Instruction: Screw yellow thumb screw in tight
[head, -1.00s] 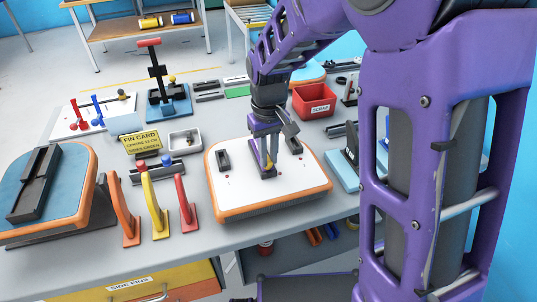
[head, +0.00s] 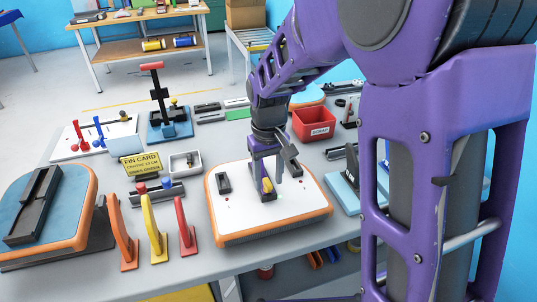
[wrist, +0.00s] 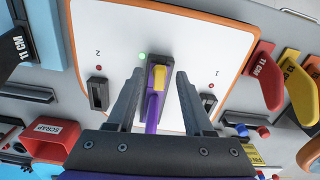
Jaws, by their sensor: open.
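The yellow thumb screw (wrist: 159,77) sits at one end of a dark fin box (wrist: 168,66) in the middle of the white board (wrist: 200,35) with orange edges. In the head view the yellow thumb screw (head: 267,185) shows low between my gripper's fingers. My gripper (wrist: 158,88) is open, one dark finger on each side of the screw, with gaps visible in the wrist view. A purple upright piece (wrist: 152,106) stands between the fingers, beside the screw. A green light (wrist: 142,57) shows next to the fin box. The screw's threads are hidden.
Two side boxes (wrist: 97,93) (wrist: 208,104) flank the center, each near a red light. Orange, yellow (head: 155,228) and red fins stand at the board's left. A red scrap bin (head: 313,125) is behind. Another board (head: 55,205) lies at far left.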

